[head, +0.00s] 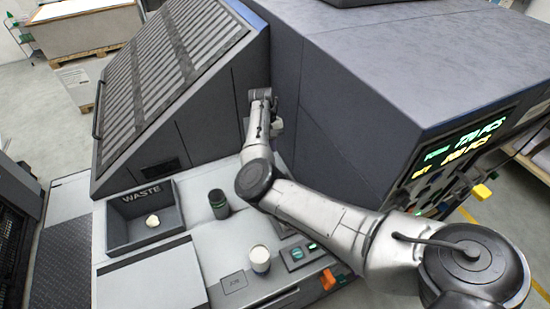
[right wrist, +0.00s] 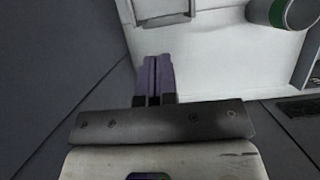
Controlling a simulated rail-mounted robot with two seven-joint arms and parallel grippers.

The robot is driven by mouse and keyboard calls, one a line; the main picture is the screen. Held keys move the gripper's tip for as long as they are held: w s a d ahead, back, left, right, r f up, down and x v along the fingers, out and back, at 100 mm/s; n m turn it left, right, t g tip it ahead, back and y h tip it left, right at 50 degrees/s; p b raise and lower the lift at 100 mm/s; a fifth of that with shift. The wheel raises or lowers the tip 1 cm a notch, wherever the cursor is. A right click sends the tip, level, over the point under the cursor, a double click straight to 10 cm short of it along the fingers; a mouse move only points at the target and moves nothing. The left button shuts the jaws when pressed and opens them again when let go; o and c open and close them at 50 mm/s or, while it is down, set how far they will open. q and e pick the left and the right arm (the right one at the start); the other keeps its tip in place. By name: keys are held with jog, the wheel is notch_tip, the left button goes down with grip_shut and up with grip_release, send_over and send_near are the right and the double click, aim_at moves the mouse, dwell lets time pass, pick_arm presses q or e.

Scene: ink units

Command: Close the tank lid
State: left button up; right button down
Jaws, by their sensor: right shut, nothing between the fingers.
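My right gripper (right wrist: 157,62) is shut and empty, its two purple fingers side by side over the white worktop in the right wrist view. In the head view the right gripper (head: 277,126) is small and mostly hidden behind my right wrist, close to the dark machine wall. A grey rectangular framed part (right wrist: 163,17) sits in the worktop beyond the fingertips, apart from them in the picture. I cannot tell whether it is the tank lid or whether it is open. My arm covers that area in the head view. My left gripper is not in view.
A dark cylinder with a green band (head: 218,204) and a white-topped cup (head: 260,260) stand on the worktop left of my arm. The waste bin (head: 118,228) holds a crumpled pale item. Machine walls (head: 330,110) rise close behind and right of my arm.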

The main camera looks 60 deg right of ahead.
jog(key=p+x, duration=0.1)
jog(key=x, duration=0.2)
jog(key=s+x, duration=0.1)
jog(key=x, duration=0.2)
jog(key=a+p+x, duration=0.1)
jog(key=x, duration=0.2)
jog(key=shift+s+a+r+p, duration=0.1)
jog(key=shift+s+p, duration=0.25)
jog(key=shift+s+a, duration=0.35)
jog(key=shift+s, duration=0.15)
jog(key=shift+s+a+p, duration=0.2)
jog(key=shift+s+p, duration=0.1)
jog(key=shift+p, duration=0.05)
